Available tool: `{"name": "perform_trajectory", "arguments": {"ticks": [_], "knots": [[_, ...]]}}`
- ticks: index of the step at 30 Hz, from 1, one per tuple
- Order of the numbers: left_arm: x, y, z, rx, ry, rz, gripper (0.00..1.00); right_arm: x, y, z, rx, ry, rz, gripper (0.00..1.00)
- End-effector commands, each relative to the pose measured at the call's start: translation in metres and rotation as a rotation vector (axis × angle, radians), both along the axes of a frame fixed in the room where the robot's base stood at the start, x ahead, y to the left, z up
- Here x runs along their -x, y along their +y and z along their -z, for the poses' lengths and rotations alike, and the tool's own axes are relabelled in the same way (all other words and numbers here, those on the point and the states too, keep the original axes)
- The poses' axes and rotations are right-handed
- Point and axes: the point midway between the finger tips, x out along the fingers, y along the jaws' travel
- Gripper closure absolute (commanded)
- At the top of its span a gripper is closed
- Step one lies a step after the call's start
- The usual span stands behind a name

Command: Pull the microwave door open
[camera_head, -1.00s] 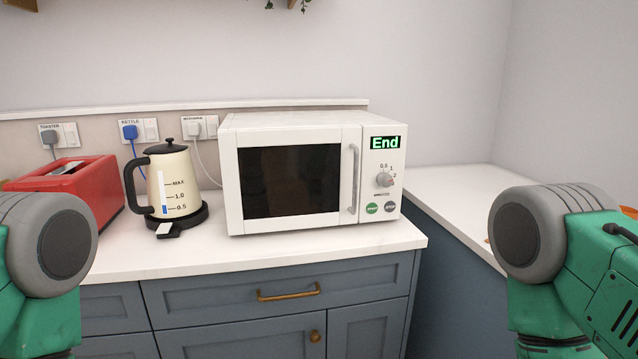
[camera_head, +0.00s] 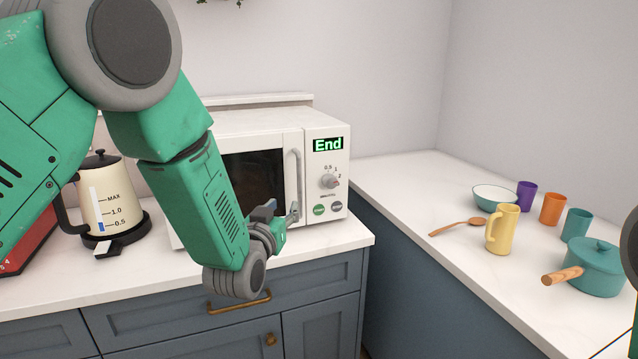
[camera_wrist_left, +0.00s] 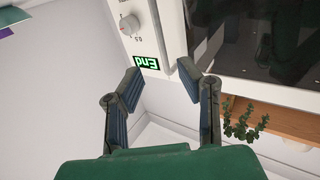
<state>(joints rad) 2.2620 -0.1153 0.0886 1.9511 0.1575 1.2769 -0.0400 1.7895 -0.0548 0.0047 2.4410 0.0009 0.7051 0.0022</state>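The white microwave (camera_head: 240,122) stands on the counter with its door (camera_head: 260,172) shut and "End" lit on its panel. The upright door handle (camera_head: 298,168) is on the door's right side. My left gripper (camera_head: 281,211) is in front of the door, by the handle's lower end. In the left wrist view my left gripper (camera_wrist_left: 160,70) shows its two fingers apart with nothing between them, and the display (camera_wrist_left: 147,62) appears upside down beyond them. Whether a finger touches the handle I cannot tell. My left arm hides the left part of the microwave. My right gripper is out of view.
A cream kettle (camera_head: 106,200) and a red toaster (camera_head: 22,235) stand left of the microwave. On the right counter are a yellow jug (camera_head: 503,230), a teal pot (camera_head: 597,270), a bowl (camera_head: 495,197), a wooden spoon (camera_head: 455,226) and several cups.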

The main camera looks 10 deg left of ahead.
Motion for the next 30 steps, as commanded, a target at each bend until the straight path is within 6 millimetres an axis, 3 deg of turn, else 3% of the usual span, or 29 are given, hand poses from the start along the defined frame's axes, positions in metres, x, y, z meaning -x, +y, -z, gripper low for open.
{"name": "perform_trajectory", "arguments": {"ticks": [18, 24, 30], "knots": [[-0.112, -0.001, 0.002, -0.002, 0.004, 0.0, 0.68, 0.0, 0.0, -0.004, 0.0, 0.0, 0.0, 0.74], [-0.128, 0.0, 0.002, -0.002, 0.005, 0.0, 0.68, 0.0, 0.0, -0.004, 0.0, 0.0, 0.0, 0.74], [-0.131, 0.0, 0.002, -0.002, 0.005, 0.0, 0.68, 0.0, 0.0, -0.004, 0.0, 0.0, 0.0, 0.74]]}}
